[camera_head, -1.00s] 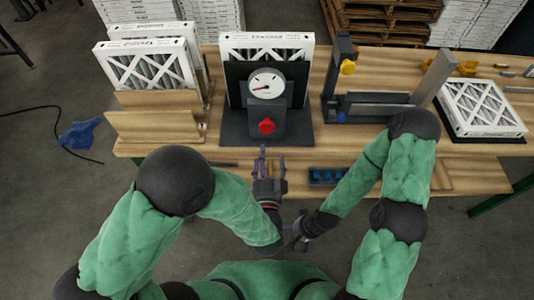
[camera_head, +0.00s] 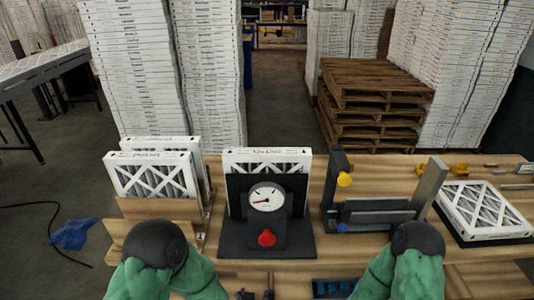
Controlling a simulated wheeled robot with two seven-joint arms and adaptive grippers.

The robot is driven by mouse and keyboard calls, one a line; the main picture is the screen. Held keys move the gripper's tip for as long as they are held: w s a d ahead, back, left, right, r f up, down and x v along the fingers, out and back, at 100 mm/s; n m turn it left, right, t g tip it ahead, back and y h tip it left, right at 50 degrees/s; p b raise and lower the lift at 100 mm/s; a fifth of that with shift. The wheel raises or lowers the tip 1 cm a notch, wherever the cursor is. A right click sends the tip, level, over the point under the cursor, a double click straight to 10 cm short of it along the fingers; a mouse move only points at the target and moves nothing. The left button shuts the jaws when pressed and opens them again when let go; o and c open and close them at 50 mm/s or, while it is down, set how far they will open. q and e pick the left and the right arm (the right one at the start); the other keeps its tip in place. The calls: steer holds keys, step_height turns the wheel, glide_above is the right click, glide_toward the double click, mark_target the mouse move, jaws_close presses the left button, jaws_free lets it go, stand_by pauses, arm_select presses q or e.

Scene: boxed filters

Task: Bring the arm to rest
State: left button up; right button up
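My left arm (camera_head: 160,262) and my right arm (camera_head: 405,265) show at the bottom of the head view, bent at dark joints in front of the workbench. The tips of my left gripper (camera_head: 255,294) just show at the bottom edge, a little apart, with nothing seen between them. The rest of that gripper is cut off. My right gripper is out of view below the frame.
The wooden bench (camera_head: 385,184) carries a gauge fixture (camera_head: 267,212) with a boxed filter behind it. Filters stand in a wooden rack (camera_head: 155,208) at left. A dark bracket fixture (camera_head: 375,212) and a flat filter (camera_head: 487,208) are at right. Pallets (camera_head: 375,95) stand behind.

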arm_select(q)
steer(key=s+a+f+n+g+h, duration=0.1)
steer(key=s+a+f+n+g, duration=0.1)
steer(key=s+f+n+g, duration=0.2)
steer(key=s+a+f+n+g+h, duration=0.1)
steer(key=s+a+f+n+g, duration=0.2)
steer(key=s+f+n+g, duration=0.2)
steer(key=s+f, duration=0.3)
steer(key=s, duration=0.2)
steer(key=shift+s+a+f+n, duration=0.2)
steer(key=shift+s+f+n, duration=0.1)
steer(key=shift+s+f, duration=0.1)
stand_by(0.4)
